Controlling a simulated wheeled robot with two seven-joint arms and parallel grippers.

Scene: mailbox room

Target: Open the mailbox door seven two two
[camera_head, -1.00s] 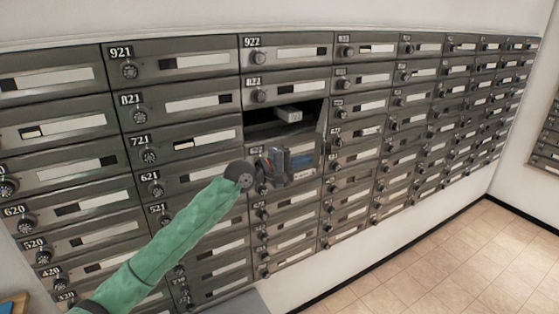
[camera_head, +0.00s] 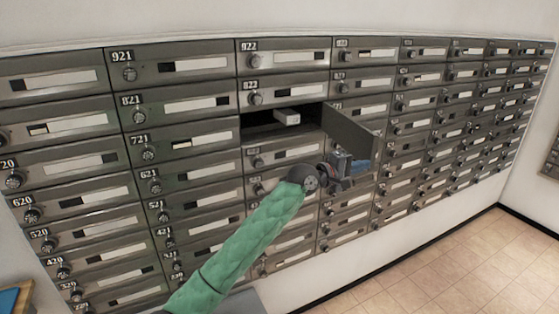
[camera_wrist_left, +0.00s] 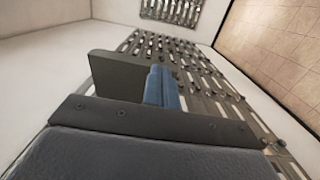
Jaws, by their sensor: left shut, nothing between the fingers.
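The door of mailbox 722 (camera_head: 350,132) stands swung out, attached at its right edge. Its compartment (camera_head: 262,124) below the 822 box is open, with a small pale box (camera_head: 287,118) inside. My left gripper (camera_head: 352,166) is shut and empty, at the lower part of the swung door on its outer right side. I cannot tell whether it touches the door. In the left wrist view the blue fingers (camera_wrist_left: 163,88) stand beside a grey panel (camera_wrist_left: 115,76) that looks like the door. My right gripper is out of view.
Rows of closed mailboxes (camera_head: 180,104) with round dials fill the wall around the opening. The tiled floor (camera_head: 440,265) at the right is clear. A blue-topped wooden item (camera_head: 12,298) shows at the lower left corner.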

